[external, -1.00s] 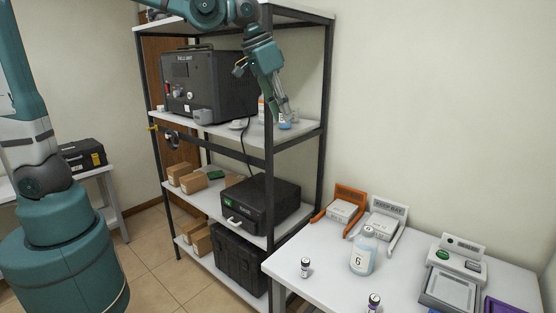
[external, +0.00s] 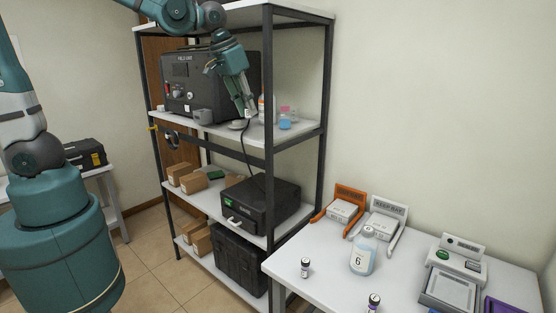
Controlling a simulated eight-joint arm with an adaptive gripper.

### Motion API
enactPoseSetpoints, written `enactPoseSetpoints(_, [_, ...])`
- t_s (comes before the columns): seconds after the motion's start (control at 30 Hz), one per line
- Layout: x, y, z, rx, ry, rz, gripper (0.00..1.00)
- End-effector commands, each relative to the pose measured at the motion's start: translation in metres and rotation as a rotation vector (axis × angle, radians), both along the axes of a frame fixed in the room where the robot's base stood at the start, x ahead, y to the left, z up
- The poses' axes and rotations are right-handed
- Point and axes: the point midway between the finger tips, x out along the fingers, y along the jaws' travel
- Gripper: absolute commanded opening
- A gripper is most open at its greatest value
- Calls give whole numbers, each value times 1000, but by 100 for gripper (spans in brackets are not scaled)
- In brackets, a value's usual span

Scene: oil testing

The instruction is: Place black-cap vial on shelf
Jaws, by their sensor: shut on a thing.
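My gripper (external: 248,114) points down over the upper shelf board (external: 262,137), in front of the grey field unit's right side. It is shut on a small pale item, which looks like a vial (external: 248,114). The fingers cover most of it, and its cap colour cannot be told. I cannot tell whether it touches the shelf. A small vial with a dark cap (external: 305,268) stands upright on the white table (external: 322,287). Another vial with a purple cap (external: 373,303) stands at the table's front edge.
Right of my gripper, a pink-capped bottle with blue liquid (external: 285,121) and an orange-and-white bottle (external: 262,108) stand on the shelf. The field unit (external: 190,84) fills the shelf's left. A black shelf post (external: 267,165) stands in front. A large bottle (external: 363,254) is on the table.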

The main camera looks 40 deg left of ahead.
Motion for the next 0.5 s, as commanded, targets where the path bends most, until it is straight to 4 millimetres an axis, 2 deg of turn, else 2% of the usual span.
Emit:
enactPoseSetpoints(0.03, [1,12,-8,0,0,21,6])
enactPoseSetpoints(0.3, [2,67,-39,0,0,117,6])
enactPoseSetpoints(0.5, [1,93,-53,0,0,164,6])
